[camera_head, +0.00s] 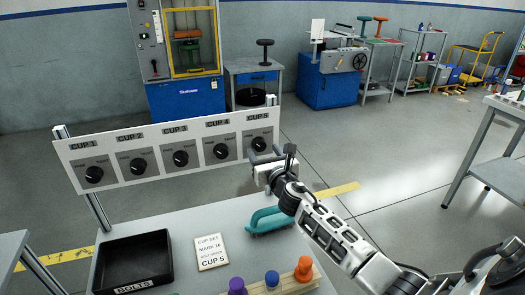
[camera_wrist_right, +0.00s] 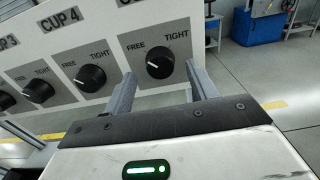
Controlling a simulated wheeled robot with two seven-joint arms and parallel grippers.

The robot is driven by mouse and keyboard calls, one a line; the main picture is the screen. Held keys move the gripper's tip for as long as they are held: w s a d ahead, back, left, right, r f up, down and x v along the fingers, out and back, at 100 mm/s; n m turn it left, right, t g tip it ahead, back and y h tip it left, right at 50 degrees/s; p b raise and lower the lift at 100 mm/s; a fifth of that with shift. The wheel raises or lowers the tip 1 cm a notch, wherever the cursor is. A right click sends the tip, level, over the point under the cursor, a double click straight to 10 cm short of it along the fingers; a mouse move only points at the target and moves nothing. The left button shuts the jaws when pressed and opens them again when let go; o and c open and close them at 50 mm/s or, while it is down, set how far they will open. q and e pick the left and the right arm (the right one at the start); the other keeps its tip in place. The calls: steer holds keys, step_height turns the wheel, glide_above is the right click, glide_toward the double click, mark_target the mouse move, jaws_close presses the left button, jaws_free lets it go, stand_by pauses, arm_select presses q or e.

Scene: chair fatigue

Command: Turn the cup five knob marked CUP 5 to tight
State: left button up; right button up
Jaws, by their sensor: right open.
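The CUP 5 knob (camera_head: 259,144) is a round black knob at the right end of a white upright panel (camera_head: 143,184). In the right wrist view the CUP 5 knob (camera_wrist_right: 160,63) sits between FREE on its left and TIGHT on its right; its pale mark appears to point left, toward FREE. My right gripper (camera_head: 273,157) is in front of the knob. In the right wrist view my right gripper (camera_wrist_right: 161,79) is open, its fingers on either side of the knob in the picture, with nothing held. Contact with the knob cannot be told. My left gripper is out of view.
The CUP 4 knob (camera_head: 221,151) is just left of CUP 5. On the table below are a black bolts tray (camera_head: 133,289), a card reading CUP 5 (camera_head: 211,252), a teal handle (camera_head: 268,220) and a wooden rack (camera_head: 261,289) with coloured knobs. Open floor lies to the right.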

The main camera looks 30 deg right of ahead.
steer(key=shift+x, duration=1.05)
steer(key=c, duration=1)
